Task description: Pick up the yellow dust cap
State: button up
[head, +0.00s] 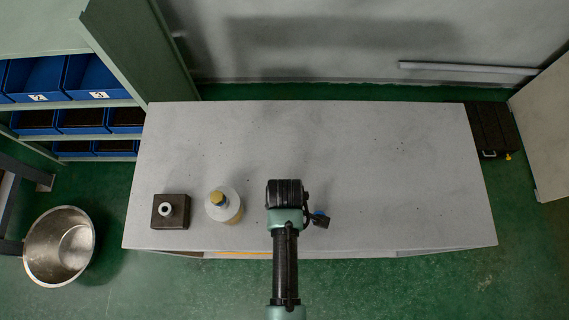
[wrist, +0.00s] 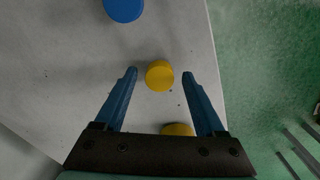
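In the wrist view a round yellow dust cap (wrist: 159,76) sits on the pale grey table, between and near the tips of my gripper's blue fingers (wrist: 160,72). The fingers are open, with a gap on each side of the cap. A second yellow thing (wrist: 178,129) lies closer to the gripper's base, partly hidden by it. In the head view my arm hides the cap beneath it; a small blue patch (head: 320,214) shows beside my wrist, and I cannot tell whether it is a finger or another cap.
A round blue cap (wrist: 124,9) lies farther up in the wrist view. In the head view a brown block with a pale ring (head: 171,222) and a white disc with a yellow top (head: 231,194) stand at left. The table (head: 400,170) is clear at right; its edge is near the cap.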

grip_shut()
